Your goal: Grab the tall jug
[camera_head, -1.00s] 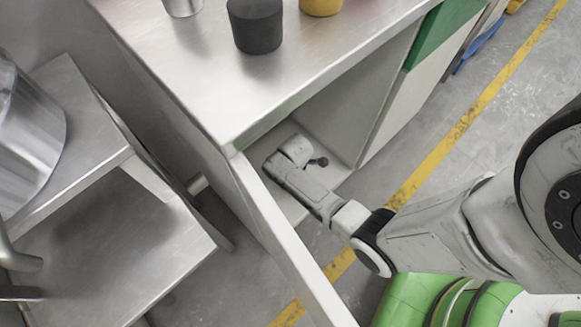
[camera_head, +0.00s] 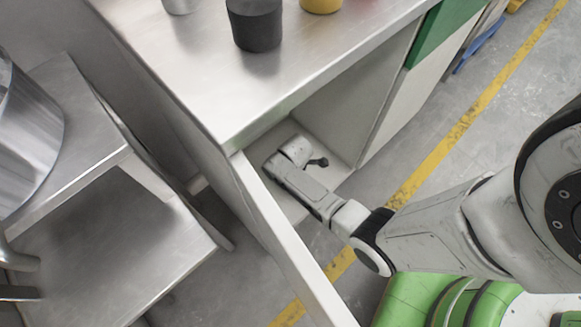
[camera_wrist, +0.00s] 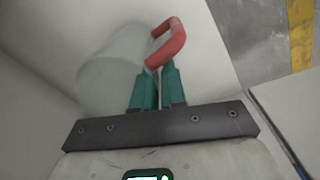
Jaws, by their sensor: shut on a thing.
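The jug (camera_wrist: 108,82) shows in the wrist view as a pale, translucent, blurred body with a red handle (camera_wrist: 176,42). It lies to the left of and beyond my fingers. My gripper (camera_wrist: 160,72) has two green fingers, close together, shut on the red handle at its lower end. In the head view my wrist reaches into the open cabinet (camera_head: 345,125).
The open cabinet door (camera_head: 285,240) stands close to the left of my arm. The cabinet's metal top (camera_head: 190,75) hangs above my wrist and carries a black cup (camera_head: 255,25) and a yellow one (camera_head: 320,4). A metal shelf unit (camera_head: 75,130) stands at the left.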

